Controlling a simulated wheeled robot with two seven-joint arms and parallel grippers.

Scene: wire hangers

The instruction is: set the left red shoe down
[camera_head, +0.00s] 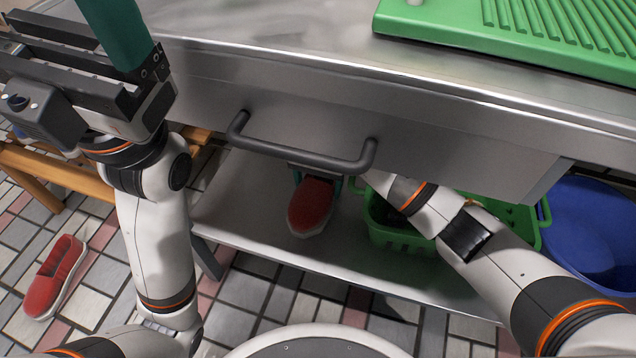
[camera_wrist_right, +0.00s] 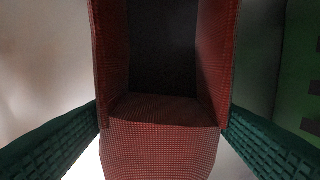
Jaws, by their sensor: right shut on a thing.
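A red shoe (camera_head: 312,203) with a pale sole is under the steel counter, over the grey lower shelf (camera_head: 265,225), its toe towards me. My right gripper (camera_head: 316,178) reaches in under the counter and is shut on this shoe. In the right wrist view the dark red woven shoe (camera_wrist_right: 160,145) sits between my two green fingers. I cannot tell whether its sole touches the shelf. A second red shoe (camera_head: 55,276) lies on the tiled floor at the left. My left gripper (camera_head: 75,60) is raised at the upper left, with one green finger at its right end and the other out of view.
A dark drawer handle (camera_head: 300,152) sticks out above the held shoe. A green basket (camera_head: 395,232) stands on the shelf to its right, and a blue tub (camera_head: 595,225) farther right. A wooden bench (camera_head: 70,178) is at the left. A green drainer (camera_head: 520,35) lies on the counter.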

